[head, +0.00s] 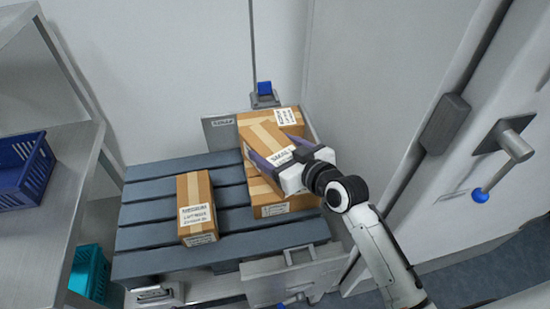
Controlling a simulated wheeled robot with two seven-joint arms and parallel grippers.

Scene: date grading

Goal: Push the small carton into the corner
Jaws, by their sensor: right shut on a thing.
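My right gripper (272,155) comes in from the lower right and is shut on a brown taped carton (262,136) with a white label. This held carton is tilted, over the other cartons near the corner at the right end of the slatted pallet (150,216). Another labelled carton (293,118) is behind it, against the back. A further carton (268,210) lies below, partly hidden by the gripper. A separate narrow carton (196,200) lies on the pallet to the left. Whether the held carton touches those below is hard to tell. My left gripper is not in view.
A metal shelf (68,180) with a blue basket (24,172) stands left, and a teal basket (88,272) is low beside it. A grey plate (218,128) edges the back corner. A door with a handle (505,140) is right. Bare slats surround the left carton.

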